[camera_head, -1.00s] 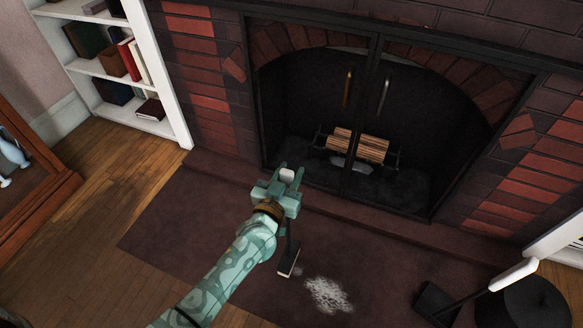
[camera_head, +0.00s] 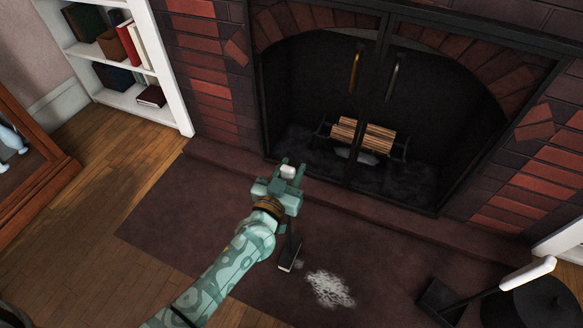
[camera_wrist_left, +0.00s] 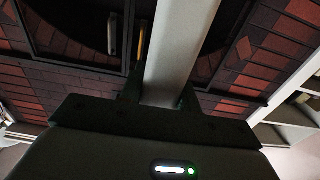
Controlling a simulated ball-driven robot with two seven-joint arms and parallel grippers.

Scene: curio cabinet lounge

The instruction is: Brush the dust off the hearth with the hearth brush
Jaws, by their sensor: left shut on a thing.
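My left gripper (camera_head: 288,174) is shut on the white handle of the hearth brush. In the left wrist view the pale handle (camera_wrist_left: 181,50) runs up between the fingers. In the head view the dark brush head (camera_head: 290,254) hangs below my gripper, with its end just left of the dust. The white dust patch (camera_head: 330,289) lies on the dark red-brown hearth (camera_head: 180,215). A small faint smudge shows beside the brush head. I cannot tell whether the bristles touch the hearth. My right gripper is not in view.
The fireplace with glass doors (camera_head: 300,95) and stacked logs (camera_head: 362,135) stands behind the hearth. A dustpan (camera_head: 440,301) with a white handle and a round black thing (camera_head: 530,303) are at the lower right. A white bookshelf (camera_head: 165,75) stands at left.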

